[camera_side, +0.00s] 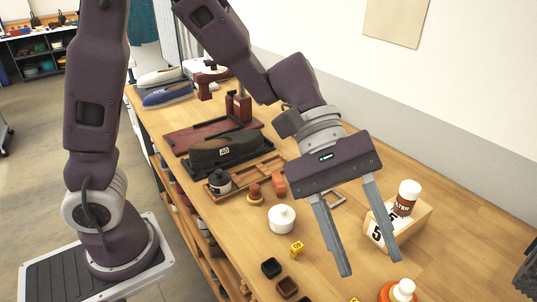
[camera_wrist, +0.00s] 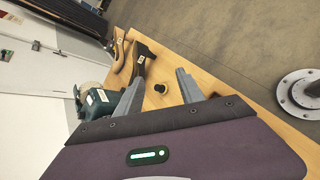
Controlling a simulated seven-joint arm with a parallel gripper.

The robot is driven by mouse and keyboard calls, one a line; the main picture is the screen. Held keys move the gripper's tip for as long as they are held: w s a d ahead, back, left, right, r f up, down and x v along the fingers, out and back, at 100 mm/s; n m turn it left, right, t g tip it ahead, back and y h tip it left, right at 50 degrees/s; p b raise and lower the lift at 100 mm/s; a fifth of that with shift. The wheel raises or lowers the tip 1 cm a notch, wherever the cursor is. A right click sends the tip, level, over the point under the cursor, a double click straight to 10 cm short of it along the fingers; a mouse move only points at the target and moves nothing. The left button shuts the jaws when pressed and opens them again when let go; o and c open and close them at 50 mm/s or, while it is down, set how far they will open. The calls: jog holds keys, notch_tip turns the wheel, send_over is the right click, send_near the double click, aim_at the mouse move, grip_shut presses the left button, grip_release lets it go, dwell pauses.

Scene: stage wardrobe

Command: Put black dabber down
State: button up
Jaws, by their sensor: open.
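My gripper (camera_side: 369,265) is open and empty, its two fingers pointing down at the right of the bench. In the wrist view my gripper (camera_wrist: 160,76) also shows nothing between its fingers. A small piece with a dark top (camera_wrist: 160,88) stands on the wood beyond the fingertips there; it may be the black dabber, but it is too small to tell. I cannot surely identify the black dabber in the side view.
A wooden block with a labelled bottle (camera_side: 406,197) stands just right of my fingers, and an orange-and-white bottle (camera_side: 402,292) is in front.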

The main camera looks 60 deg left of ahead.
jog(key=s+a+r+m+t+y, duration=0.1)
jog(key=s+a+m+t+y, duration=0.2)
jog(key=a, duration=0.9)
jog(key=s+a+r+m+t+y, duration=0.1)
jog(key=s+a+m+t+y, duration=0.3)
jog(key=s+a+y, duration=0.3)
jog(key=s+a+m, duration=0.1)
jog(key=a, duration=0.4)
jog(key=shift+a+r+t, duration=0.2)
jog(key=shift+r+t, duration=0.1)
jog(key=shift+r, duration=0.1)
